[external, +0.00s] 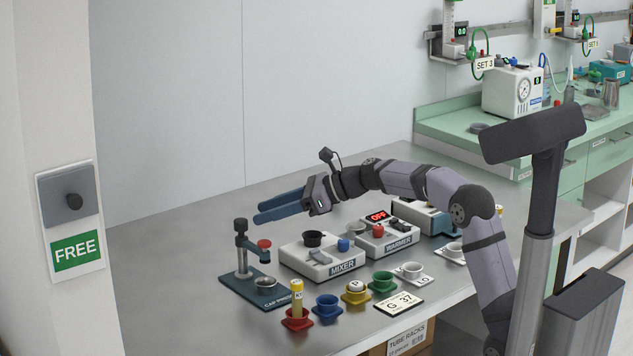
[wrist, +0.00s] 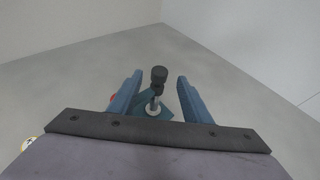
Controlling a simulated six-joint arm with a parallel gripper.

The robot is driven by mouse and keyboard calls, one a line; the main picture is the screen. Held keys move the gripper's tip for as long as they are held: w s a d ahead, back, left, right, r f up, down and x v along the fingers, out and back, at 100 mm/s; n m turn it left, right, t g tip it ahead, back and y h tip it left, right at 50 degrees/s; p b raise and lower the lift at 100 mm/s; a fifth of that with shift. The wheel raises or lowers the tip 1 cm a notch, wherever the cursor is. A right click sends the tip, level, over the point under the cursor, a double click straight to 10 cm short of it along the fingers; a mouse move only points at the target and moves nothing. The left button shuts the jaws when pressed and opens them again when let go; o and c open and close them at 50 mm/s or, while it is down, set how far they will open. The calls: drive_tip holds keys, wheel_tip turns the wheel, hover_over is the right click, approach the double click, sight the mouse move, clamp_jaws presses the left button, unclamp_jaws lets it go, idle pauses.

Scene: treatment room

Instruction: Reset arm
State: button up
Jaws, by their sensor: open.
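My gripper (external: 279,205) is open and empty, its two long blue fingers held level above the metal table, pointing left in the external view. It is higher than the cap press (external: 243,262), a dark stand with a black knob and a red-tipped arm, and lies near its top in that picture. In the wrist view my gripper (wrist: 154,90) has its blue fingers spread apart. The press (wrist: 157,90) shows between and beyond them, with no contact that I can make out.
The mixer (external: 322,258) and the warmer (external: 385,238), reading OFF, stand below my arm. Red (external: 297,320), blue (external: 327,309), yellow (external: 356,293) and green (external: 382,283) holders line the front, with a capped yellow tube in the red one. The table's back left is clear.

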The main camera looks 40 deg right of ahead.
drive_tip(key=s+a+f+n+g+p, duration=0.3)
drive_tip(key=s+a+n+g+p, duration=0.55)
drive_tip(key=s, duration=0.65)
drive_tip(key=s+a+f+n+g+h+p, duration=0.15)
drive_tip(key=s+n+g+p, duration=0.4)
drive_tip(key=s, duration=0.95)
drive_tip(key=s+d+f+n+h+b, duration=0.1)
drive_tip(key=s+d+f+n+b, duration=0.35)
drive_tip(key=s+d+f, duration=0.35)
drive_tip(key=s+d+f+n+h+b, duration=0.2)
drive_tip(key=s+d+f+n+b, duration=0.3)
drive_tip(key=d+f, duration=0.45)
drive_tip(key=w+d+f+n+t+h+b, duration=0.4)
drive_tip(key=d+f+t+h+b, duration=0.1)
drive_tip(key=f, duration=0.3)
wheel_tip(320, 180, up, 23)
drive_tip(key=p, duration=2.3)
drive_tip(key=shift+s+g, duration=0.25)
drive_tip(key=shift+g, duration=0.05)
drive_tip(key=shift+d+m, duration=0.1)
drive_tip(key=shift+m, duration=0.15)
